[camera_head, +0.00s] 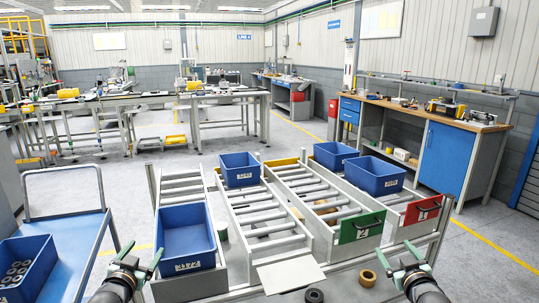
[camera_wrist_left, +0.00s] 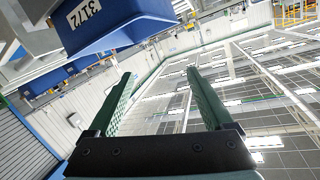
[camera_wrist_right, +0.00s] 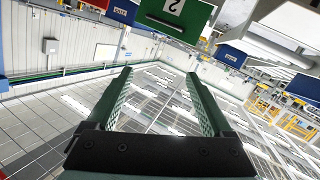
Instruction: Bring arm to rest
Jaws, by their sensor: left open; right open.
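My left gripper (camera_head: 140,256) is at the lower left of the head view, in front of the near blue bin on the rack. Its two green fingers stand apart with nothing between them in the left wrist view (camera_wrist_left: 158,95). My right gripper (camera_head: 400,262) is at the lower right of the head view, below the green panel. Its fingers are also apart and empty in the right wrist view (camera_wrist_right: 158,95). Both grippers point upward, and their wrist views look toward the ceiling and walls.
A roller rack (camera_head: 262,217) holds several blue bins, one near bin (camera_head: 186,240) close to my left gripper. Green (camera_head: 361,227) and red (camera_head: 422,209) panels front its right lanes. A ring (camera_head: 367,278) lies near my right gripper. A blue cart (camera_head: 85,245) carries a bin (camera_head: 27,268) at left.

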